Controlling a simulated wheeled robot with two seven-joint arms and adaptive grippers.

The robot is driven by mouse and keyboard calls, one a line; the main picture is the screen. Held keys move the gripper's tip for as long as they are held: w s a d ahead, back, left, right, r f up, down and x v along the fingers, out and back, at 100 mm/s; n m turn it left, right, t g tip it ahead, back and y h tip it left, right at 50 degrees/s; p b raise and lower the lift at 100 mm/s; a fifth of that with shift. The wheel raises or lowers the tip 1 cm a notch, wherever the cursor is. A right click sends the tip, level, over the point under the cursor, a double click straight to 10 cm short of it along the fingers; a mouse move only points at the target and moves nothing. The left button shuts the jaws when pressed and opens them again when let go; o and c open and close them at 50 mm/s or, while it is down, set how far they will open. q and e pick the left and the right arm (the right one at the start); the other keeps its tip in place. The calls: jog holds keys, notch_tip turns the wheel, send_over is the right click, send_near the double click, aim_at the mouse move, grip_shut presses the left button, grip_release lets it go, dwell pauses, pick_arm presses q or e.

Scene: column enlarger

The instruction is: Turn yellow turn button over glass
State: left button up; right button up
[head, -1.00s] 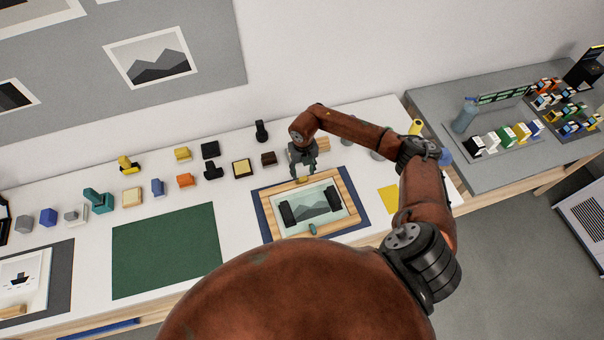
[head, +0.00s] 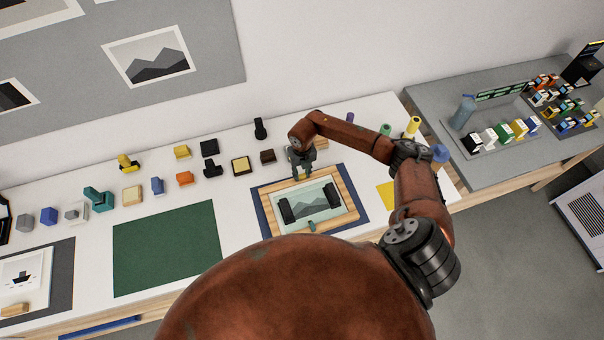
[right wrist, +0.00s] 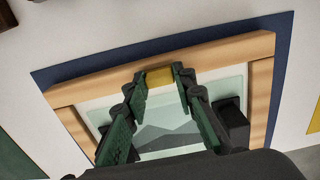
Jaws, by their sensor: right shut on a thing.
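The wooden frame (head: 344,190) lies on a dark blue mat on the white table. Inside it is a pale glass pane (head: 322,190) over a grey mountain picture, with dark blocks at its left and right. The yellow turn button (right wrist: 160,76) sits at the middle of the frame's far rail, between my right fingertips (right wrist: 158,84). My right gripper (head: 302,174) is shut on it and hides most of it in the head view. How far the button reaches over the glass I cannot tell. A teal piece (head: 311,226) sits on the near rail. My left gripper is not in view.
Several small coloured blocks stand in rows left of the frame, among them a yellow-topped block (head: 242,166). A green mat (head: 165,248) lies to the left. A yellow sheet (head: 385,195) and upright cylinders (head: 413,125) are near my right arm.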

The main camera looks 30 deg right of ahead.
grip_shut()
jog(key=shift+n+b, duration=0.3)
jog(key=shift+b, duration=0.2)
jog(key=n+b, duration=1.2)
jog(key=shift+s+d+f+b, duration=0.15)
jog(key=shift+s+b, duration=0.05)
jog(key=shift+b, duration=0.15)
jog(key=shift+n+b, duration=1.05)
jog(key=shift+n, duration=0.15)
pick_arm(q)
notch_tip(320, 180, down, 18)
jog(key=b, duration=0.2)
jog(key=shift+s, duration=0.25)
pick_arm(e)
jog(key=shift+s+n, duration=0.1)
jog(key=shift+n, duration=1.3)
jog(key=shift+d+r, duration=0.1)
jog(key=shift+r, duration=0.1)
jog(key=o, duration=0.7)
grip_release()
